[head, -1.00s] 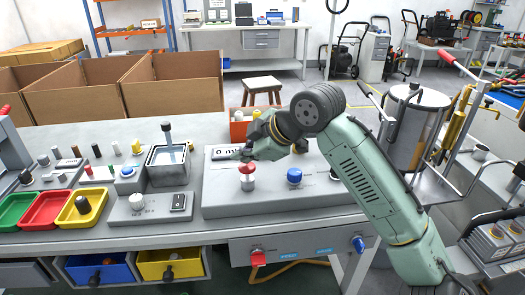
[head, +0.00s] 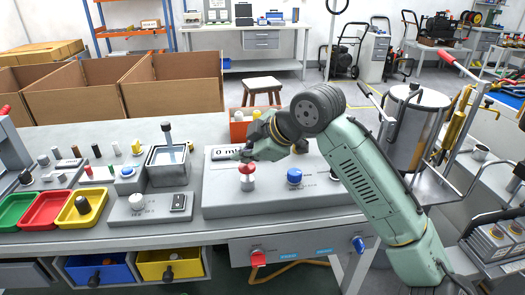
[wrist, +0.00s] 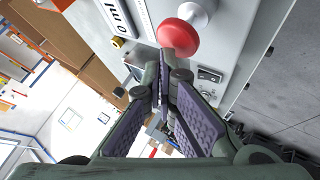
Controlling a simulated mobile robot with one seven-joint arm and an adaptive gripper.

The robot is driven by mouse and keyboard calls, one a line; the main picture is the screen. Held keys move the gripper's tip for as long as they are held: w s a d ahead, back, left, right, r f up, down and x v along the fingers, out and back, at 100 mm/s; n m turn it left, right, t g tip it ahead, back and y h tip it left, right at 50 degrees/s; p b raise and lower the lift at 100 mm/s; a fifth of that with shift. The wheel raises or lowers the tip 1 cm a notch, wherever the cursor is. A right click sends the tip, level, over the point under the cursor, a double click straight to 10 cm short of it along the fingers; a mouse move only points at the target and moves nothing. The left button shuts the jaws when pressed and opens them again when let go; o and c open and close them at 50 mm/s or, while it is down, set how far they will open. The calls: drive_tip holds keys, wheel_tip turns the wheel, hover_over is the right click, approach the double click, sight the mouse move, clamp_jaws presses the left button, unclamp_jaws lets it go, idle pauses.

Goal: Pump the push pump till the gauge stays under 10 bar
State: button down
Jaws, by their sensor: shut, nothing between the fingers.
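The push pump is a red round knob (head: 247,169) on a white stem, standing on the front left of a grey panel box (head: 225,200). A white display (head: 222,153) behind it reads "0 m" with the rest partly hidden by my gripper. My gripper (head: 246,154) is shut and empty, just above and behind the red knob. In the wrist view the red knob (wrist: 178,37) sits right at the shut fingertips (wrist: 168,66); I cannot tell whether they touch. The display (wrist: 113,15) shows there sideways, cut by the frame edge.
A blue knob (head: 294,175) is right of the pump on the same box. A small panel with a white knob (head: 137,201) and a water vessel (head: 168,165) stand to the left. An orange bin (head: 238,130) is behind. A metal cylinder (head: 420,98) stands at right.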

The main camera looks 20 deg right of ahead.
sight(245, 167)
drive_tip(key=shift+f, duration=0.4)
drive_tip(key=shift+f+b, duration=0.55)
idle(0.5)
drive_tip(key=shift+r+p, duration=0.75)
drive_tip(key=shift+r, duration=0.3)
wheel_tip(245, 167, up, 6)
drive_tip(key=p, duration=0.4)
drive_tip(key=shift+p, duration=0.4)
idle(2.6)
